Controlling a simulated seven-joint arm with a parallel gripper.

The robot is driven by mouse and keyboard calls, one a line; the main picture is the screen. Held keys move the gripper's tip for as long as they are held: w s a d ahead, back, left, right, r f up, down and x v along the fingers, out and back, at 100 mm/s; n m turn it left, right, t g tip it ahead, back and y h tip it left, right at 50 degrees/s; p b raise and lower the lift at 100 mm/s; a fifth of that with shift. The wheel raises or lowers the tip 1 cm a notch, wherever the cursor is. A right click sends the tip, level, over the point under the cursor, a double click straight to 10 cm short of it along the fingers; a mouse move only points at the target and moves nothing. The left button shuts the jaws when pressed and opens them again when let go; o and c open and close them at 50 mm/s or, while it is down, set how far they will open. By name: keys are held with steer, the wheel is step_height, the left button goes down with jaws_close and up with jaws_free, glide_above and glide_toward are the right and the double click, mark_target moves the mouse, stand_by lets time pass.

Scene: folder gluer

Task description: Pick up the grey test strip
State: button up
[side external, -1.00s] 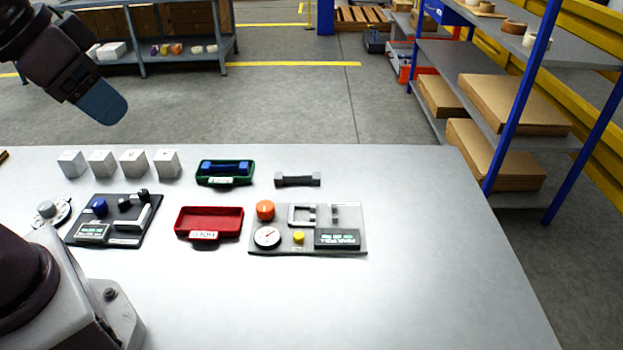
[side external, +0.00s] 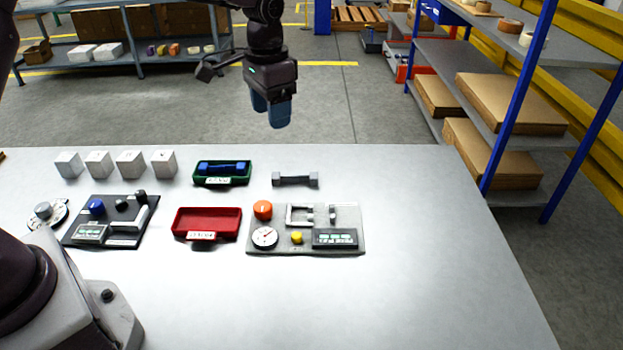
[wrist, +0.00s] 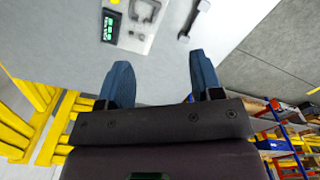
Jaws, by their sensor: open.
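The grey test strip (side external: 295,180) is a dark grey bar with wider block ends. It lies on the table behind the grey panel and right of the green tray. In the wrist view the strip (wrist: 193,20) shows at the top, beyond my right fingertip. My gripper (side external: 273,112) hangs above and behind the table's far edge, clear of the strip and pointing down. In the wrist view my gripper (wrist: 156,75) has its two blue fingers spread apart with nothing between them.
A green tray (side external: 222,183) holds a blue strip. A red tray (side external: 207,224) is empty. The grey panel (side external: 350,247) carries a dial, knobs and a display. Several white cubes (side external: 130,164) and a black device (side external: 110,222) stand left. The table (side external: 430,270) is bare at right.

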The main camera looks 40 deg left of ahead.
mark_target(305, 179)
steer(key=w+a+f+m, duration=0.1)
steer(key=w+f+m, duration=0.5)
steer(key=w+f, duration=0.6)
steer(key=f, duration=0.7)
steer(key=w+f, duration=0.1)
steer(key=f, duration=0.3)
steer(key=c, duration=1)
